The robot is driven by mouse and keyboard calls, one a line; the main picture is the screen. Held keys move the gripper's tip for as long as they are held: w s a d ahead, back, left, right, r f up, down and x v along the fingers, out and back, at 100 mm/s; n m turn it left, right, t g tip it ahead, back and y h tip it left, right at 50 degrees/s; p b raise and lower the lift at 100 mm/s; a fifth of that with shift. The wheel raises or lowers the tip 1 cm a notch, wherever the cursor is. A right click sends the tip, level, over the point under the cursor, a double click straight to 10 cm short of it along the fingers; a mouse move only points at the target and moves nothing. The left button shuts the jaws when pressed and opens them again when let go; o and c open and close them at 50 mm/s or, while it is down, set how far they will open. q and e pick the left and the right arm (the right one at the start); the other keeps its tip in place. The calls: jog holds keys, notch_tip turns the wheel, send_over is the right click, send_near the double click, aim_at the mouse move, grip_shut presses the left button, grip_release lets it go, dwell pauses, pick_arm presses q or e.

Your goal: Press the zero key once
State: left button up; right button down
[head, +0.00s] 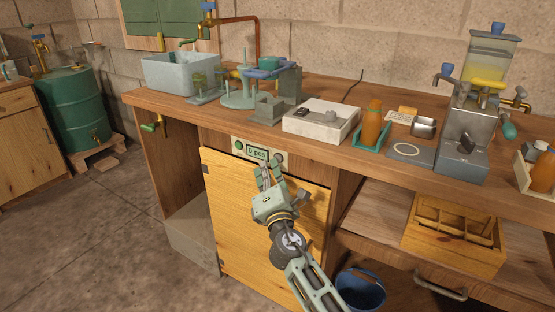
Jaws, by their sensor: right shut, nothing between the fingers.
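A small control panel (238,154) is set in the bench front above a yellow wooden door. Its display (257,152) reads "0 pcs". A round green key (239,145) sits left of the display and another small round control (279,158) sits to its right. I cannot read a label that tells which is the zero key. My right gripper (264,168) is shut and empty, pointing up at the panel with its fingertips just below the display. I cannot tell whether they touch the panel. My left gripper is not in view.
The yellow door (235,200) is right behind my right gripper. Above, the wooden bench top (225,118) carries a white box (322,121), an orange bottle (373,124) and a grey dispenser (467,140). A blue bucket (361,288) stands low at the right.

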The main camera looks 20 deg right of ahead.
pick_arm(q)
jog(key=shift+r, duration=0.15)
pick_arm(e)
jog(key=shift+d, duration=0.1)
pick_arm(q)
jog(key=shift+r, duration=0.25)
pick_arm(e)
jog(key=shift+w+d, duration=0.15)
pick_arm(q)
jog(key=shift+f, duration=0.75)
pick_arm(e)
jog(key=s+a, duration=0.4)
jog(key=a, duration=0.1)
jog(key=shift+a, duration=0.15)
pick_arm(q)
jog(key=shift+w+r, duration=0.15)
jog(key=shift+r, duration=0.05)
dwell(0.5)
